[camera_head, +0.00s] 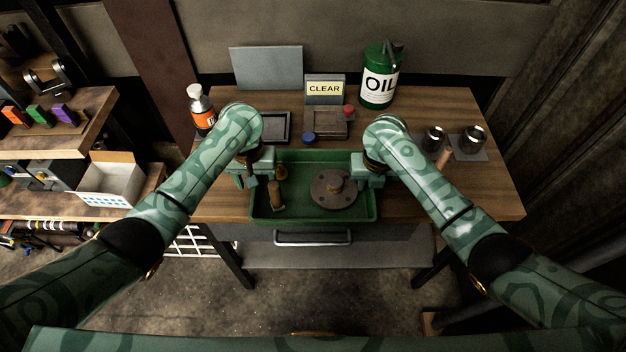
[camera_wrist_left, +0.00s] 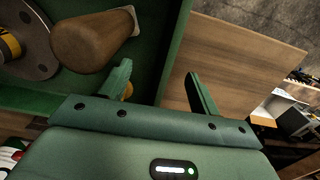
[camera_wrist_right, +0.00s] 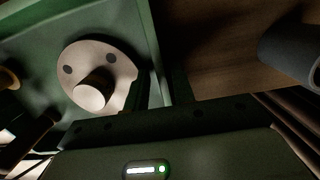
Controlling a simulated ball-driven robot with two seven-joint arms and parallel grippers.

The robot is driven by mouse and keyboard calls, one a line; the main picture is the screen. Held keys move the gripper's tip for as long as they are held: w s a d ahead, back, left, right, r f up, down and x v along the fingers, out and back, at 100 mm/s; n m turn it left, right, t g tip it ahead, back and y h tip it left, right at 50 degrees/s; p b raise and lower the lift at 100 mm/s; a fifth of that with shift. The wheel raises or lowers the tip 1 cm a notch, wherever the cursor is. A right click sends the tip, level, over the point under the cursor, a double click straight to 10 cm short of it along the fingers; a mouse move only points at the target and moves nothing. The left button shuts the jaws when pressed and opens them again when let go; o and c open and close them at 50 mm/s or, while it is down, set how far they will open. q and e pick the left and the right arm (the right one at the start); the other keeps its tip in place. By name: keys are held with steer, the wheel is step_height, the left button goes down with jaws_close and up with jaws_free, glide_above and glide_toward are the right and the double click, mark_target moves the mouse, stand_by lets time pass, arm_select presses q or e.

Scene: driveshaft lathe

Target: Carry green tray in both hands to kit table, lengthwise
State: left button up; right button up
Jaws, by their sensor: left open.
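The green tray (camera_head: 300,217) lies on the wooden workbench near its front edge, long side across. It holds a round metal flange (camera_head: 335,189) on the right, and a wooden-handled piece (camera_head: 275,195) and a small brass-coloured piece on the left. My left gripper (camera_head: 253,177) is at the tray's left end. Its fingers (camera_wrist_left: 160,85) are apart, one on each side of the wall, with a gap around it. My right gripper (camera_head: 366,180) is at the right end. Its fingers (camera_wrist_right: 160,92) sit close on both sides of the end wall (camera_wrist_right: 153,45). I cannot tell which surface is the kit table.
On the workbench (camera_head: 490,195) behind the tray stand an orange-labelled bottle (camera_head: 201,108), a CLEAR sign (camera_head: 324,88) and an oil can (camera_head: 380,80). Metal cylinders (camera_head: 473,139) stand at right. A shelf unit with a white box (camera_head: 108,180) is at left. Floor (camera_head: 330,290) shows in front.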

arm_select(q)
step_height(320, 180, up, 11)
steer(key=shift+w, duration=0.1)
arm_select(e)
steer(key=o, duration=0.8)
steer(key=shift+c, duration=0.2)
arm_select(q)
steer(key=shift+f, duration=0.1)
arm_select(e)
steer(key=shift+r, duration=0.1)
step_height(320, 180, up, 12)
steer(key=s, duration=0.1)
steer(key=shift+s+f, duration=0.15)
steer(key=shift+f, duration=0.1)
